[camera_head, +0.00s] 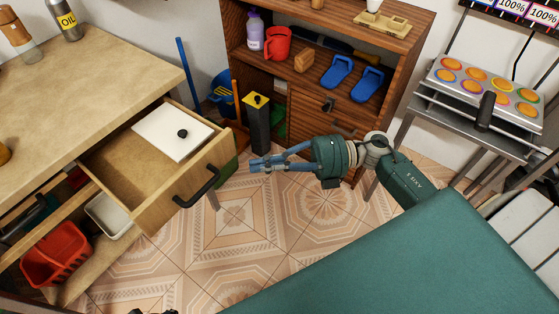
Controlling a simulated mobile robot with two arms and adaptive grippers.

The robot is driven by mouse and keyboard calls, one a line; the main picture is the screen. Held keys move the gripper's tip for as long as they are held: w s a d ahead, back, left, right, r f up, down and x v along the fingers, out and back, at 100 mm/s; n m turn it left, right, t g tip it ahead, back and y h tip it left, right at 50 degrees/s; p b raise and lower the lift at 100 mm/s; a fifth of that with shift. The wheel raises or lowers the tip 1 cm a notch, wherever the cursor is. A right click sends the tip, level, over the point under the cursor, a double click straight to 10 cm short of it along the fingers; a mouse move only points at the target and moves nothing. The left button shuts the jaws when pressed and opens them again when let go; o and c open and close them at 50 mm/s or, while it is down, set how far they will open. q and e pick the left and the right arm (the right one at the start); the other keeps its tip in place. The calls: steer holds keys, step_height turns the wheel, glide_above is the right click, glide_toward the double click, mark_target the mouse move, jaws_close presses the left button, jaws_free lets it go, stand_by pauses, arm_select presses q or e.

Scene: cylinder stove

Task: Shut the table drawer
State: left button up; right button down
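The table drawer (127,180) stands pulled well out of the wooden table (75,85) at the left. Its front, with a black bar handle (197,187), faces right toward the middle of the room. My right gripper (254,166) points left, in front of the drawer and to the right of the handle, apart from it in the picture. Its two blue-grey fingers lie close together at the tips with nothing seen between them; this angle does not show whether they are fully shut. My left gripper cannot be made out.
A white square lid (173,132) with a black knob sits at the drawer's back right. A dark post with a yellow top (257,125) stands behind my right gripper. A red basket (57,254) is below the drawer. A wooden cabinet (295,95) stands behind. Tiled floor (240,240) lies open in front.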

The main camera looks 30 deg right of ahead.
mark_target(212, 162)
steer(key=w+a, duration=0.3)
steer(key=a, duration=0.1)
steer(key=shift+w, duration=0.3)
steer(key=shift+w+a, duration=0.25)
steer(key=shift+w, duration=0.2)
arm_select(q)
steer(key=shift+d+r, duration=0.1)
steer(key=shift+r, duration=0.5)
